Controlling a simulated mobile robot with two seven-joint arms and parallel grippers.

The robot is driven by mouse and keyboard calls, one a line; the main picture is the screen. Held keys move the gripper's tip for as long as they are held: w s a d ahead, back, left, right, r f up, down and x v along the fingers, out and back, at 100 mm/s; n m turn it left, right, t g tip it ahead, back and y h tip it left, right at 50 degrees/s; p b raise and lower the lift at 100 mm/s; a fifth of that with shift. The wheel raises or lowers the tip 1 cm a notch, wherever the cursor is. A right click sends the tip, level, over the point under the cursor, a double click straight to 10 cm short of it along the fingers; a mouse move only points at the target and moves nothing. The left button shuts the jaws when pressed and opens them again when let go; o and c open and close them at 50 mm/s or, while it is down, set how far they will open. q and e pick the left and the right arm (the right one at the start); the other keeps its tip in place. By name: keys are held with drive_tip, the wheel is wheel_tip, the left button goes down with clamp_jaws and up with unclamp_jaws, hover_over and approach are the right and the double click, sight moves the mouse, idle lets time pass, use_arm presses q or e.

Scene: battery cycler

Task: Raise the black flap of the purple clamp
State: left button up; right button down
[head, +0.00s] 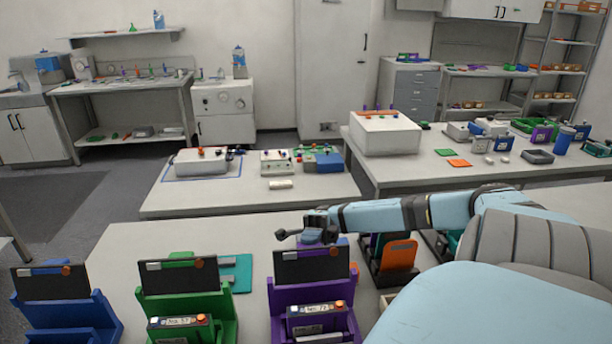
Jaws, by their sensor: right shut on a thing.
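The purple clamp (275,298) stands at the front of the near table, facing me. Its black flap (311,268) stands up, leaning slightly back, with a small white and orange piece on its upper edge. A labelled battery cell (316,311) sits in the clamp below the flap. My right gripper (303,238) is at the flap's top edge, reaching in from the right. It is shut on the flap, though the fingertips are partly hidden. My left gripper is not in view.
A green clamp (223,306) and a blue clamp (100,310) stand to the left, both with black flaps up. The table behind the clamps is mostly clear.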

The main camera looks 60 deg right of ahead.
drive_tip(key=c, duration=1.1)
unclamp_jaws()
